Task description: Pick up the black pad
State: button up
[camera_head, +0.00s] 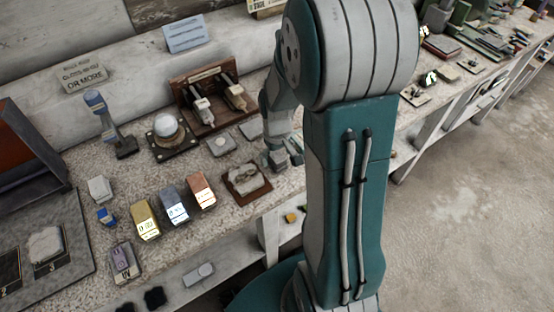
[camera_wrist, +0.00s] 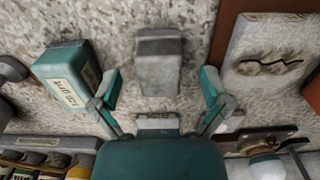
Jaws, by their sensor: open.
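My gripper (camera_wrist: 161,80) is open in the wrist view, with one finger on each side of a dark grey block (camera_wrist: 158,62). The block lies on the speckled bench top, and I see a gap on both sides of it. I cannot tell whether this block is the black pad. In the head view my gripper (camera_head: 284,158) is low over the bench, partly behind my arm. Two small black pieces, one at the bottom edge (camera_head: 126,307) and one beside it (camera_head: 155,297), lie below the bench's front edge, far from my gripper.
In the wrist view a teal labelled box (camera_wrist: 66,78) is close to the left finger. A pale cracked slab (camera_wrist: 268,52) on a brown board is close to the right finger. In the head view, gold (camera_head: 145,220), silver (camera_head: 173,206) and copper (camera_head: 201,191) blocks stand nearby.

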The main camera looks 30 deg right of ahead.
jog(key=shift+f, duration=0.6)
jog(key=c, duration=1)
jog(key=shift+s, duration=0.1)
jog(key=shift+c, duration=0.8)
jog(key=shift+r, duration=0.15)
